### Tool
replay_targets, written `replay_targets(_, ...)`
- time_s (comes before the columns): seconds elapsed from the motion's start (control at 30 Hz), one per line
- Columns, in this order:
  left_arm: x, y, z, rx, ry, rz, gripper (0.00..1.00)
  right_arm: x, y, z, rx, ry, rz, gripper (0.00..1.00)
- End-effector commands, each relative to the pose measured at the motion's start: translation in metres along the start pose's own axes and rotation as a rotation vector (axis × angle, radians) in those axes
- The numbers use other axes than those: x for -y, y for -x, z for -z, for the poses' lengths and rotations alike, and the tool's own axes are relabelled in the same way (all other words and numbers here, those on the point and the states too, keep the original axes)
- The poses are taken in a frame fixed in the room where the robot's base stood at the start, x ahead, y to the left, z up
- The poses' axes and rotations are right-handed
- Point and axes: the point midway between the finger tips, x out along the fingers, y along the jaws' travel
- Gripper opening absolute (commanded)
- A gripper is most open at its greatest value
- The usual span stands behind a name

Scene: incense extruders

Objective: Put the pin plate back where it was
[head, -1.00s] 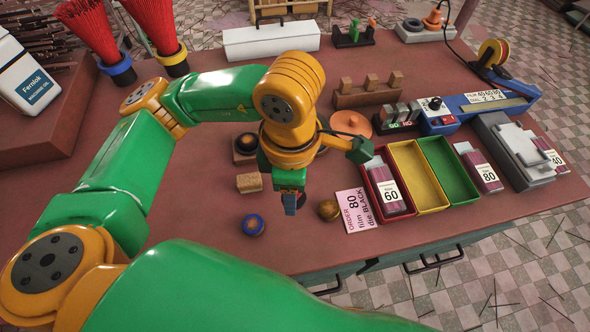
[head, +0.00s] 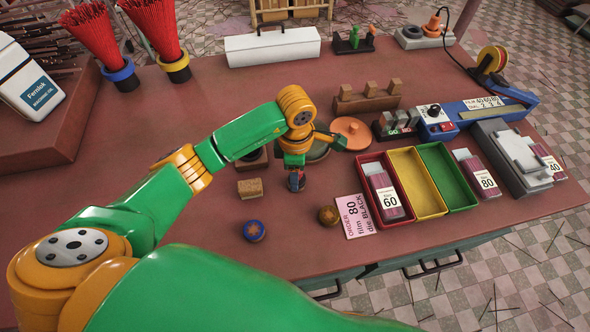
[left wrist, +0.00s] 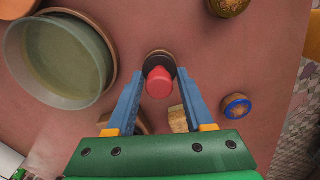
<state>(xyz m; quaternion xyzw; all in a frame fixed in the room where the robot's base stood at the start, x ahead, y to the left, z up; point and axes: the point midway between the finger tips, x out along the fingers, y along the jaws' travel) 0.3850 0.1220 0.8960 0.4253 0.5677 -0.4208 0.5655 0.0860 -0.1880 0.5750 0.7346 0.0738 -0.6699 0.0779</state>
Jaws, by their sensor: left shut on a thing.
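My left gripper (head: 297,186) is over the table, between the wooden block and the shallow green dish. In the left wrist view its blue fingers (left wrist: 160,76) are closed around a small round piece with a red knob (left wrist: 159,83) and a dark disc (left wrist: 158,63). I take this held piece to be the pin plate, but its pins do not show. In the head view the fingers mostly hide it. I cannot tell whether it touches the table. My right gripper is out of view.
A wooden block (head: 250,188), blue puck (head: 254,229) and brown puck (head: 328,214) lie nearby. The green dish (left wrist: 65,55) and orange lid (head: 351,132) are close to the gripper. Red (head: 364,158), yellow (head: 391,154) and green (head: 424,147) trays stand right. The front left tabletop is clear.

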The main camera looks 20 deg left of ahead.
Motion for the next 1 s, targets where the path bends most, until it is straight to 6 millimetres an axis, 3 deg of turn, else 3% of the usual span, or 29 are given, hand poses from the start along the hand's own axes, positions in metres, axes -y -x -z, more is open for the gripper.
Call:
replay_targets(0.43, 0.0, -0.011, 0.0, 0.001, 0.0, 0.0, 0.0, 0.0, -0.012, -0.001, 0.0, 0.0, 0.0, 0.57)
replay_targets(0.47, 0.0, -0.011, 0.0, 0.001, 0.0, 0.0, 0.58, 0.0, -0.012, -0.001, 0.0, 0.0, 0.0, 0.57)
replay_targets(0.57, 0.0, -0.011, 0.0, 0.001, 0.0, 0.0, 0.82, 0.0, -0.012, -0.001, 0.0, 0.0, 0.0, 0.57)
replay_targets(0.83, 0.0, -0.01, 0.0, 0.001, 0.0, 0.0, 0.82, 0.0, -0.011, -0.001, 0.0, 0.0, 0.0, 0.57)
replay_targets(1.0, -0.001, 0.01, -0.001, 0.003, 0.001, -0.003, 0.82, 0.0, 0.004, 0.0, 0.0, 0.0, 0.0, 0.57)
